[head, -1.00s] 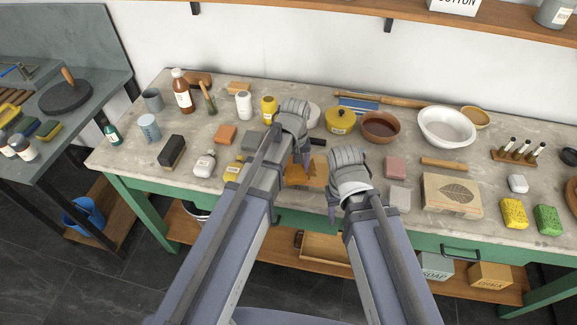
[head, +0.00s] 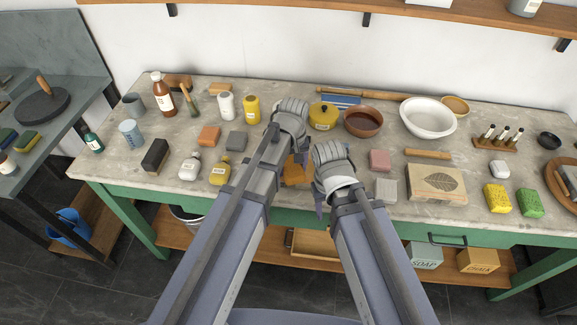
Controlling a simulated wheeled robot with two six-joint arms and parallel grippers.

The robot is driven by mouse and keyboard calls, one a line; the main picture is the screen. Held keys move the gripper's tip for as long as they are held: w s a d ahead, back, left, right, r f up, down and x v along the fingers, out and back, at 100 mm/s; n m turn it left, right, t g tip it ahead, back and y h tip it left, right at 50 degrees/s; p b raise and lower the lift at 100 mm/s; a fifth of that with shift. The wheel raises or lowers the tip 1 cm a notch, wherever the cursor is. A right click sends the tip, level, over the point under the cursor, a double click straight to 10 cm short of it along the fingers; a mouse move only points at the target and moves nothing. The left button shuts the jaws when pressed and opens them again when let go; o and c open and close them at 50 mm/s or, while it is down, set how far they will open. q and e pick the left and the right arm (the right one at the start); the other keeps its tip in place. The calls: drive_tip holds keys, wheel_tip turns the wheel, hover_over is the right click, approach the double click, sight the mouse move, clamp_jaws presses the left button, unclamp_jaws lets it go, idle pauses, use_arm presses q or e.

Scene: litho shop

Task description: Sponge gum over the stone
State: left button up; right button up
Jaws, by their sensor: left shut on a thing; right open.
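The pale stone (head: 424,194) with a grey leaf drawn on it lies flat on the right half of the bench. A reddish-brown bowl (head: 363,121) with dark content stands behind it to the left; I cannot tell whether that is gum. A yellow sponge (head: 497,198) and a green sponge (head: 531,203) lie right of the stone. My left gripper (head: 300,152) is over the middle of the bench, left of the bowl. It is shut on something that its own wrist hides. My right gripper (head: 322,198) is open near the bench's front edge, left of the stone.
An orange-brown piece (head: 297,175) lies partly hidden between my grippers. A yellow lidded pot (head: 323,117) and a white bowl (head: 429,118) stand at the back. Bottles, including a yellow one (head: 220,171), crowd the left. A pink block (head: 380,160) and grey block (head: 386,189) sit beside the stone.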

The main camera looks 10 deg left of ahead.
use_arm(q)
drive_tip(key=shift+d, duration=1.85)
drive_tip(key=shift+d, duration=0.1)
drive_tip(key=shift+d, duration=1.6)
drive_tip(key=shift+w, duration=0.1)
drive_tip(key=shift+w, duration=1.4)
drive_tip(key=shift+a, duration=0.15)
drive_tip(key=shift+a, duration=1.75)
